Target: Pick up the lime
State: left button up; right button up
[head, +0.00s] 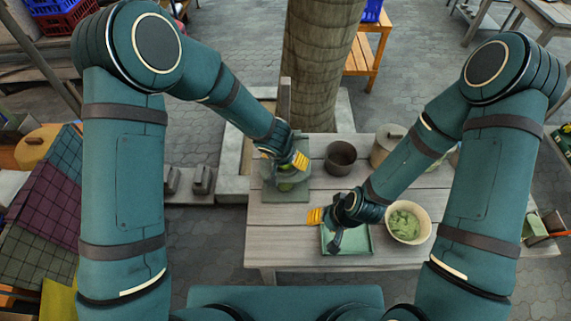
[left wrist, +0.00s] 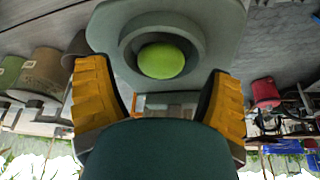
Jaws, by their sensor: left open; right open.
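The lime (left wrist: 161,61) is a bright green round fruit in the left wrist view. The gap between fingers and lime is hard to judge. My right gripper (head: 328,216) is open above the green tray (head: 365,243).
The slatted wooden table (head: 290,240) also holds a dark pot (head: 340,158), a lidded pot (head: 388,146) behind my right arm, and a cream bowl (head: 424,220) of green pieces. A tree trunk (head: 315,70) stands behind the table. The table's front left is bare.

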pick_arm(q)
jog(key=shift+w+f, duration=0.15)
jog(key=shift+f, duration=0.15)
pick_arm(e)
jog(key=shift+f, duration=0.25)
pick_arm(q)
jog(key=shift+r, duration=0.1)
pick_arm(e)
jog(key=shift+r, duration=0.1)
